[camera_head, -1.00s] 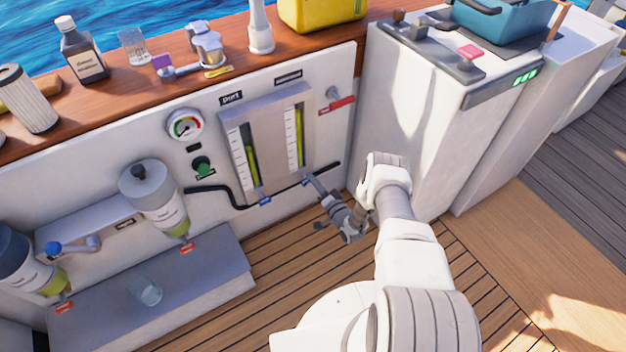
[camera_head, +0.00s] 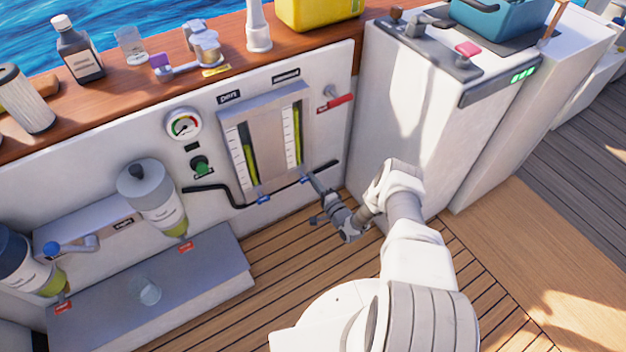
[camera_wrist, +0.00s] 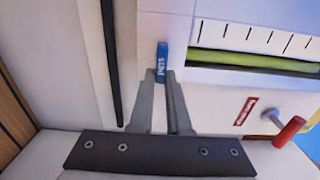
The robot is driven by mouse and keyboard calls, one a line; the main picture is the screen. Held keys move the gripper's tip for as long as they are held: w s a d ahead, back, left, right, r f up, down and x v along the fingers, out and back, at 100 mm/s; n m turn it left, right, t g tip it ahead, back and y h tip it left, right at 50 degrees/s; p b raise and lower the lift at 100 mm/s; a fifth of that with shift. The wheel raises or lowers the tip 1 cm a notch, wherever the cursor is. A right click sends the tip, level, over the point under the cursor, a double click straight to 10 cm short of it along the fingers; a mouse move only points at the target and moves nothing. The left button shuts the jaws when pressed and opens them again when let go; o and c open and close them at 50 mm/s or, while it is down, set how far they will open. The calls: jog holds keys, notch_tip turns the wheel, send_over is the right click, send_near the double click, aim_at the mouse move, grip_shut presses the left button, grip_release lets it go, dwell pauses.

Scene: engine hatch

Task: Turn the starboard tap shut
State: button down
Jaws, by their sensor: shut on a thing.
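The starboard tap (camera_head: 305,181) is a small blue lever under the right sight tube of the gauge panel (camera_head: 280,97). In the wrist view the blue lever (camera_wrist: 162,62) points away from my fingers, with lettering on it. My gripper (camera_head: 309,177) reaches it from the lower right. In the wrist view my gripper (camera_wrist: 161,76) has its fingertips close together on the lever's near end. The port tap (camera_head: 263,199), also blue, sits under the left tube, apart from my gripper. Both tubes hold yellow-green liquid. My fingers hide part of the starboard tap.
A black hose (camera_head: 215,188) runs along the wall by the taps. A red-handled valve (camera_head: 336,103) is on the wall right of the panel; its handle (camera_wrist: 290,131) shows in the wrist view.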

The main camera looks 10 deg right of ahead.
dwell(0.3)
jog(key=c, duration=0.9)
grip_release()
jog(key=shift+s, duration=0.1)
